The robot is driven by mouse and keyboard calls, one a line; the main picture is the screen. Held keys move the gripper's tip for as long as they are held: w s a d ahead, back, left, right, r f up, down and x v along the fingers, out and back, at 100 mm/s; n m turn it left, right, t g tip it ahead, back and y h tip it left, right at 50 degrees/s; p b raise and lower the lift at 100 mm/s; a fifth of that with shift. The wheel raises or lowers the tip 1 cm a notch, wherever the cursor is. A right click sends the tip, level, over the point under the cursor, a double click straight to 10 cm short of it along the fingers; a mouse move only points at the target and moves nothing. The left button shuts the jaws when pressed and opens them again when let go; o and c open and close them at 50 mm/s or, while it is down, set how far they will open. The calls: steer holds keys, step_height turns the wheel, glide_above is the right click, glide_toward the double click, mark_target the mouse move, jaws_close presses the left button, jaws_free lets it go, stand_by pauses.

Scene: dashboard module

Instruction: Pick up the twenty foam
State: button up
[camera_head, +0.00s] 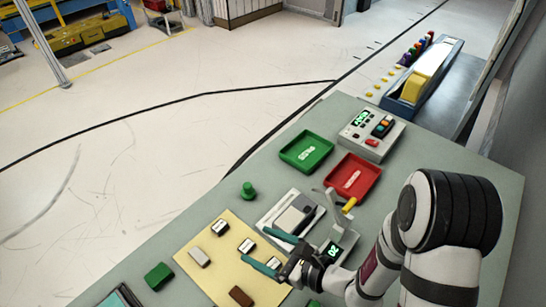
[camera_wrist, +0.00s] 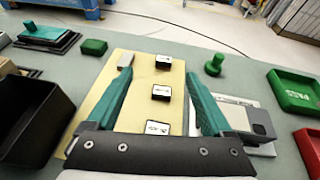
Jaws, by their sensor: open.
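Three small dark blocks with white labelled tops sit in a row on a pale yellow mat (camera_head: 215,270): the far one (camera_head: 220,227), the middle one (camera_head: 246,246) and the near one (camera_head: 271,262). They also show in the wrist view as far (camera_wrist: 163,62), middle (camera_wrist: 160,92) and near (camera_wrist: 157,128). Their labels are too small to read, so I cannot tell which is the twenty foam. A grey block (camera_head: 199,257) and a brown block (camera_head: 240,296) share the mat. My gripper (camera_head: 254,245) is open and empty, its teal fingers spread over the row.
A white device (camera_head: 291,214) and a unit with a green display (camera_head: 332,251) stand right of the mat. Green (camera_head: 306,151) and red (camera_head: 353,178) trays lie beyond. A green knob (camera_head: 248,190) and green block (camera_head: 158,276) stand nearby. A black bin (camera_wrist: 38,125) is at left.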

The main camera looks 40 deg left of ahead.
mark_target(221, 227)
steer(key=f, duration=0.1)
steer(key=a+f, duration=0.1)
steer(key=f+m, duration=0.1)
steer(key=shift+w+a+f+t, duration=0.1)
steer(key=shift+a+t, duration=0.2)
steer(key=shift+a, duration=0.05)
steer(key=x, duration=1.4)
steer(key=shift+w+d+f, duration=0.1)
steer(key=shift+w+f, duration=0.1)
steer(key=shift+f, duration=0.2)
jaws_close()
steer(key=shift+r, duration=0.15)
